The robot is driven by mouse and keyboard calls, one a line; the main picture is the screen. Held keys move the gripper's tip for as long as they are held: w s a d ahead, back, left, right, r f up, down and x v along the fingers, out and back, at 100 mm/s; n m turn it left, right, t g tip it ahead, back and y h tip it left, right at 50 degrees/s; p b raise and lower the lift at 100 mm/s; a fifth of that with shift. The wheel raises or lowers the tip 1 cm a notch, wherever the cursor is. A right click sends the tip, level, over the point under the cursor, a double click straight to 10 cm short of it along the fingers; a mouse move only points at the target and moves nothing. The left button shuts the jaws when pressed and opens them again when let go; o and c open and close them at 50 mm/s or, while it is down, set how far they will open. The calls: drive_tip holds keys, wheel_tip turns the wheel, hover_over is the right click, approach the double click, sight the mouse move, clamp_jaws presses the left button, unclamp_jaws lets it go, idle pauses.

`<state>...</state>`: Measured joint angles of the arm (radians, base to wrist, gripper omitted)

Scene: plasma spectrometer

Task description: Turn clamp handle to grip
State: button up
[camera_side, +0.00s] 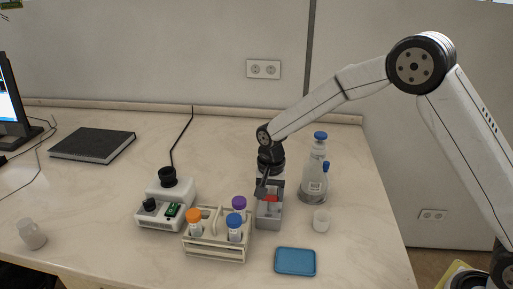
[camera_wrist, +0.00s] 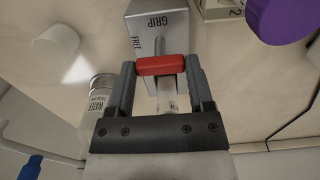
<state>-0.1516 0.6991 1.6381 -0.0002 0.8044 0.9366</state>
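The clamp (camera_side: 268,221) is a grey block on the table, right of the tube rack. In the wrist view its top face (camera_wrist: 150,14) carries the words GRIP and, smaller and sideways, what looks like FREE. Its red handle bar (camera_wrist: 160,66) lies crosswise, on a grey stem pointing toward the GRIP word. My gripper (camera_wrist: 161,68) has one finger at each end of the red bar, and the bar fills the gap between them. In the side view my gripper (camera_side: 264,190) points down over the clamp, and the red handle (camera_side: 270,199) shows partly.
A rack (camera_side: 217,254) with orange, blue and purple capped tubes stands just left. A blue tray (camera_side: 295,262) lies in front. A white instrument (camera_side: 164,211) stands further left.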

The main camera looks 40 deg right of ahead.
drive_tip(key=c, duration=0.5)
drive_tip(key=shift+o, duration=0.2)
drive_tip(key=shift+n, duration=0.5)
drive_tip(key=n, duration=0.3)
drive_tip(key=shift+n, duration=0.3)
drive_tip(key=n, duration=1.3)
drive_tip(key=shift+n, duration=0.3)
